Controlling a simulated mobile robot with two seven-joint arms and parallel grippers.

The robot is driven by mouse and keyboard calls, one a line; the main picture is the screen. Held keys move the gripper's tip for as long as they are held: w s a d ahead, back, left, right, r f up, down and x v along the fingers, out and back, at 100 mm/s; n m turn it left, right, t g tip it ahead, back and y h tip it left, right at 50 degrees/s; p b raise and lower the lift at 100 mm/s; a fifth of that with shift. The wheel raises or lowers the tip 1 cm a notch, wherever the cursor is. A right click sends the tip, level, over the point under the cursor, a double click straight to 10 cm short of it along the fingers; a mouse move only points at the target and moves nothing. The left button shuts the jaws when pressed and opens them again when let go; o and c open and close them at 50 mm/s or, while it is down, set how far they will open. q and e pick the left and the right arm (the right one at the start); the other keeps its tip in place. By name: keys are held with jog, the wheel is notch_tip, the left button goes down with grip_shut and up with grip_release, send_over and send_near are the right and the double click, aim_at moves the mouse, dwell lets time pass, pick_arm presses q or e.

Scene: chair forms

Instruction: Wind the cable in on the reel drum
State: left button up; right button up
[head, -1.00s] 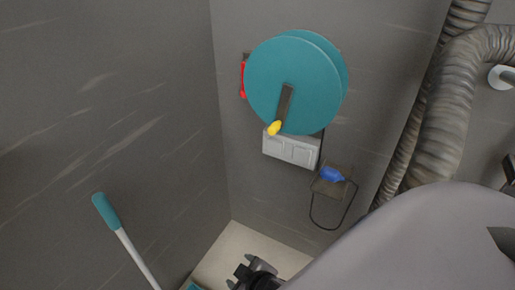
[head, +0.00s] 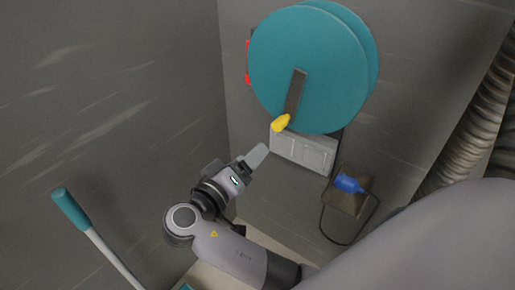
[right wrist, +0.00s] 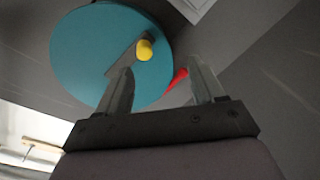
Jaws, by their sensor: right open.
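The teal reel drum (head: 308,70) is mounted on the grey wall, and it also fills the upper left of the right wrist view (right wrist: 90,60). A dark crank arm (head: 296,92) on its face points down to a yellow handle (head: 281,123), seen too in the right wrist view (right wrist: 145,49). A thin dark cable (head: 323,222) hangs in a loop below, near a blue plug (head: 348,183). My right gripper (head: 238,160) is open and empty, below and left of the yellow handle and apart from it. My left gripper is out of view.
A pale panel box (head: 304,152) sits under the drum, and a brown bracket (head: 341,200) holds the plug. A red part (head: 248,62) shows behind the drum. Ribbed ducts (head: 470,130) run at right. A teal-gripped pole (head: 75,215) leans at lower left.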

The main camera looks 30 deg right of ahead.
aim_at(275, 128)
jog(key=shift+m+g+h, duration=0.5)
jog(key=shift+m+h, duration=0.1)
jog(key=shift+m, duration=0.2)
jog(key=x, duration=0.4)
jog(key=r+x, duration=0.1)
jog(key=x, duration=0.2)
jog(key=r+b+x, duration=0.1)
jog(key=x, duration=0.3)
jog(key=shift+d+r, duration=0.1)
jog(key=shift+d, duration=0.25)
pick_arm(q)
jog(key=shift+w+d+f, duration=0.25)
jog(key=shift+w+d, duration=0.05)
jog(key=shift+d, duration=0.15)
pick_arm(e)
jog(key=shift+w+d, duration=0.1)
jog(key=shift+d, duration=0.2)
jog(key=c, duration=1)
jog(key=o, duration=0.4)
